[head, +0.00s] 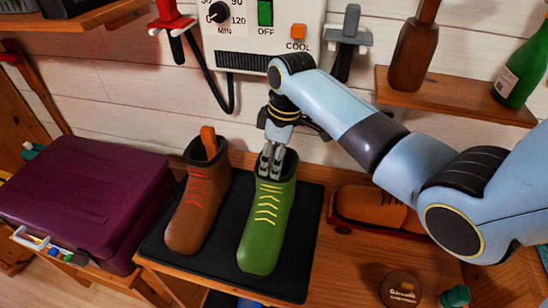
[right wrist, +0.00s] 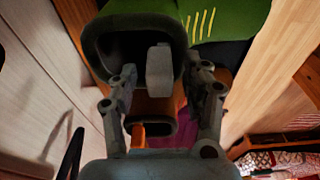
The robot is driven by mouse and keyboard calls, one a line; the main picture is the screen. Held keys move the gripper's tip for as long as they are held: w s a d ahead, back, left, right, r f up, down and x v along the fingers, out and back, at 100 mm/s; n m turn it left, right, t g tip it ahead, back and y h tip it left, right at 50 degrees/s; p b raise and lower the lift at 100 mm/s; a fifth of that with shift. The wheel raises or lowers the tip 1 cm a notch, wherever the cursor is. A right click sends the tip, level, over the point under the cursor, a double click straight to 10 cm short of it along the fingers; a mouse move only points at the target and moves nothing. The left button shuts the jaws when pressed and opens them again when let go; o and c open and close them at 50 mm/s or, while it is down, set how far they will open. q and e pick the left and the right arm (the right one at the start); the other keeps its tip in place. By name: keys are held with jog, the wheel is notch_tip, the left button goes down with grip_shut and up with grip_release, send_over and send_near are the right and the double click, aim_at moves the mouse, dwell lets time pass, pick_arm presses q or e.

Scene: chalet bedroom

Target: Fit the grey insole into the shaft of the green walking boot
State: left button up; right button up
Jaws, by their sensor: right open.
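The green walking boot (head: 262,230) stands upright on a dark mat, its shaft opening upward. The grey insole (right wrist: 160,70) shows in the right wrist view, its end sticking up within the outline of the shaft's dark opening; how deep it sits is hidden. My right gripper (head: 271,160) points down at the top of the boot's shaft. In the right wrist view its two fingers (right wrist: 162,95) are spread, one on each side of the insole, with gaps between. The head view does not clearly separate insole from fingers. My left gripper is not in view.
A brown boot (head: 192,210) with an orange tongue-like piece in its shaft stands left of the green one on the mat (head: 160,250). A purple case (head: 85,205) lies at left. A wall unit (head: 245,30) hangs behind.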

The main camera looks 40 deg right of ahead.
notch_tip(320, 180, up, 12)
jog(key=s+d, duration=0.1)
jog(key=shift+s, duration=0.2)
dwell(0.6)
